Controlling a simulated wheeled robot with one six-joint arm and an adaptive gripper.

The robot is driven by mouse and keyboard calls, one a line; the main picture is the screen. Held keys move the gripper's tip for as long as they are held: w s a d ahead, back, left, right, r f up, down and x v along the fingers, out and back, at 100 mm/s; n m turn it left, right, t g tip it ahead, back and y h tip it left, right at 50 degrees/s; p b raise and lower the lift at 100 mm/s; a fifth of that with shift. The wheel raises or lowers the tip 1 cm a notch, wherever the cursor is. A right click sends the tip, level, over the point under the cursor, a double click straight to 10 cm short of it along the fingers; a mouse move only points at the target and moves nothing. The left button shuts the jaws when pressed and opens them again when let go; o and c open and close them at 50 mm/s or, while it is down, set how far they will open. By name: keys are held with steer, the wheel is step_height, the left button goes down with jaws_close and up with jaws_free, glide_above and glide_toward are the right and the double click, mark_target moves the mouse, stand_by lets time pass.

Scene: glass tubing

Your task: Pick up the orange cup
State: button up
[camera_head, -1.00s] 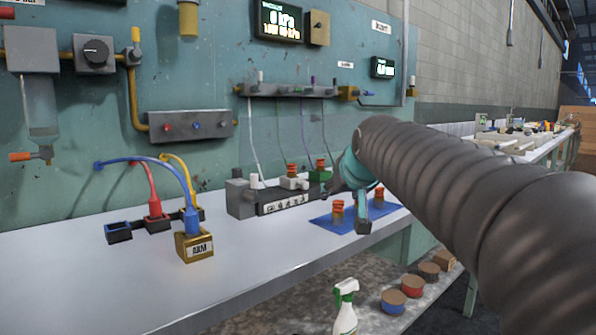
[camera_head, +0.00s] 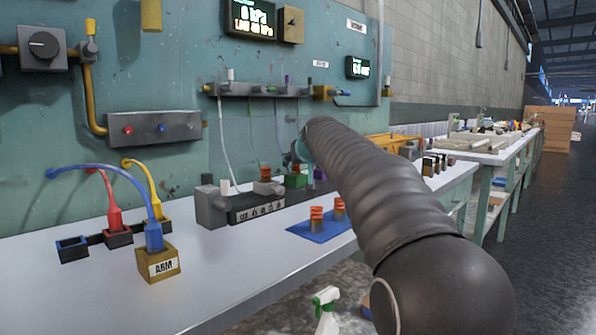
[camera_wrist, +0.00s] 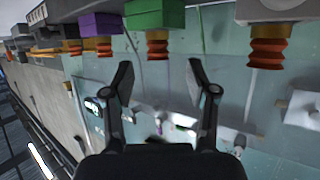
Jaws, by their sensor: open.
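Several ribbed orange cups show. Two stand on a blue mat (camera_head: 302,231) on the bench: a left orange cup (camera_head: 317,213) and a right orange cup (camera_head: 339,207). Others sit on the rack behind, one on a grey block (camera_head: 266,173) and one by the green block (camera_head: 296,180). The wrist view looks upside down, with orange cups on a pale block (camera_wrist: 267,52), the green block (camera_wrist: 157,46) and a purple block (camera_wrist: 104,47). My gripper (camera_wrist: 160,82) is open and empty, apart from the cups. In the head view my arm hides it.
A gold box marked ARM (camera_head: 158,265) with coloured cables stands at the left front. A wall manifold (camera_head: 258,89) with thin hoses hangs behind the rack. A spray bottle (camera_head: 325,308) is below the bench edge. The white bench front (camera_head: 235,265) is clear.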

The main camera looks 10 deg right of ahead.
mark_target(296, 171)
steer(key=shift+p+x, duration=0.45)
steer(key=shift+x, duration=2.35)
steer(key=shift+d, duration=0.1)
steer(key=shift+c, duration=0.3)
steer(key=c, duration=1)
